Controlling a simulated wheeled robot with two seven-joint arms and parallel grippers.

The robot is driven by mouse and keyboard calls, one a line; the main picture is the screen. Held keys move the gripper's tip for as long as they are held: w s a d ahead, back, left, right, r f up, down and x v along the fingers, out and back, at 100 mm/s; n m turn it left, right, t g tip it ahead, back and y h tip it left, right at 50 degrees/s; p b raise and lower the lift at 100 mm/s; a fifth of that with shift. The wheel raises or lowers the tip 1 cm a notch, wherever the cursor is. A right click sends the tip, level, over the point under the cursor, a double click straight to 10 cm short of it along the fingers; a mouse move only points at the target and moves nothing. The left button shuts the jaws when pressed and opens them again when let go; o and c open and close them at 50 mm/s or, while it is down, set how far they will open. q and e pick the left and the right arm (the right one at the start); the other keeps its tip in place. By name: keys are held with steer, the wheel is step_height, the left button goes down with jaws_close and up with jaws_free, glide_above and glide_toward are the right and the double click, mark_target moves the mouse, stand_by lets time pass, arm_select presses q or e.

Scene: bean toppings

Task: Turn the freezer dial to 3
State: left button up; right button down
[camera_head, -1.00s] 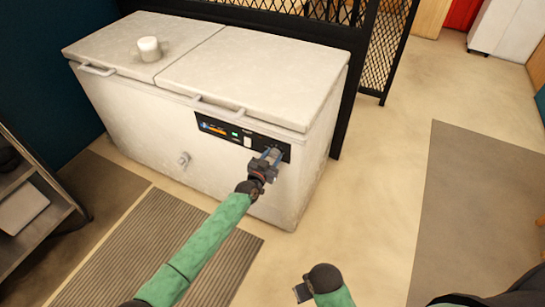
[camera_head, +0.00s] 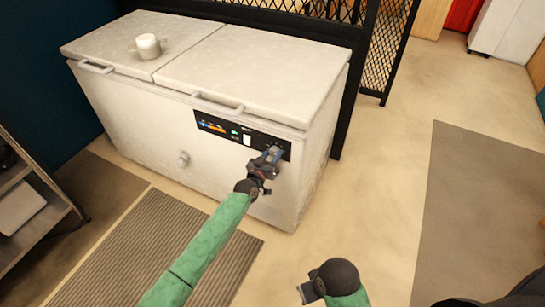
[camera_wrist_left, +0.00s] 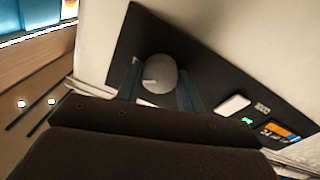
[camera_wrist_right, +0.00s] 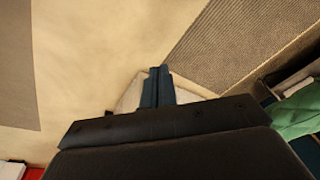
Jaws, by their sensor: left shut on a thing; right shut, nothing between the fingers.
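My left gripper (camera_head: 270,158) is at the right end of the panel, shut on the round grey dial (camera_wrist_left: 160,73). In the left wrist view a finger stands on each side of the dial, and a light pointer mark shows at the dial's left. The numbers around the dial cannot be read. My right gripper (camera_wrist_right: 158,75) is shut and empty, low over the floor, away from the freezer.
A white cup-like object (camera_head: 148,45) sits on the left lid. The panel also has a white switch (camera_wrist_left: 233,104) and an orange display (camera_wrist_left: 281,132). A ribbed mat (camera_head: 150,250) lies before the freezer. A shelf (camera_head: 35,210) stands at left.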

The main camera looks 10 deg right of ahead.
arm_select(q)
steer(key=shift+n+b, duration=0.8)
steer(key=shift+n, duration=0.8)
arm_select(e)
steer(key=shift+t+y, duration=0.3)
steer(key=a+f, duration=0.1)
steer(key=w+a+f, duration=0.1)
steer(key=f, duration=0.1)
steer(key=shift+w+a+f, duration=0.1)
steer(key=shift+a, duration=0.15)
arm_select(q)
steer(key=shift+n, duration=0.3)
arm_select(e)
steer(key=shift+a, duration=0.1)
arm_select(q)
steer(key=o, duration=1)
arm_select(e)
steer(key=shift+w, duration=0.1)
arm_select(q)
steer(key=shift+a, duration=0.1)
